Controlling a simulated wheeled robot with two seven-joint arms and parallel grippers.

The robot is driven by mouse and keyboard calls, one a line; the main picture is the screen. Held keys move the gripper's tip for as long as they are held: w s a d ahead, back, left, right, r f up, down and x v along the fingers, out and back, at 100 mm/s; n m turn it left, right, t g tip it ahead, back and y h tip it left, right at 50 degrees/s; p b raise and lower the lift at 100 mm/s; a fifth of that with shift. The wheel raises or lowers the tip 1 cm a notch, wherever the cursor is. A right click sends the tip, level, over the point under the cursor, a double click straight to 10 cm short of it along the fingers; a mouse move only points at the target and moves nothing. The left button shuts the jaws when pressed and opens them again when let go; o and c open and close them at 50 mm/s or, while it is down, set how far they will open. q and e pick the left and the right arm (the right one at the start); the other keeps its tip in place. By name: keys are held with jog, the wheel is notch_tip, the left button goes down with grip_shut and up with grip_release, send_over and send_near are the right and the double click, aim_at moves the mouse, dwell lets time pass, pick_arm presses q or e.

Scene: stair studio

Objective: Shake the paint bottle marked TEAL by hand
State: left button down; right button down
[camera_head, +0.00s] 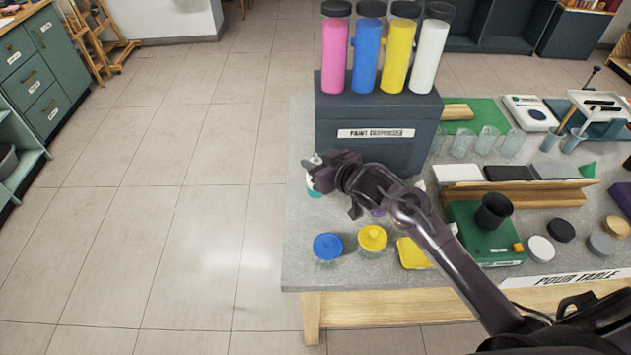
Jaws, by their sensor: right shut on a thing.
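My right gripper (319,177) is over the left end of the pour table, in front of the paint dispenser. It is shut on a small bottle (313,191) with a teal lower part and a whitish top. The gripper hides most of the bottle, and no marking on it can be read. I cannot tell whether the bottle touches the table. My left gripper is not in view.
The pour table (300,262) has a blue-lidded jar (327,246) and a yellow-lidded jar (372,238) at its front left. The paint dispenser (375,150) stands behind my gripper. A green mixing device (480,240) holds a black cup. Open floor lies left.

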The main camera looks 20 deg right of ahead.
notch_tip(320, 180, up, 11)
jog(key=shift+r+p, duration=0.6)
jog(key=shift+r, duration=0.2)
notch_tip(320, 180, up, 5)
jog(key=p, duration=0.5)
jog(key=shift+f+p, duration=0.1)
jog(key=shift+p, duration=0.3)
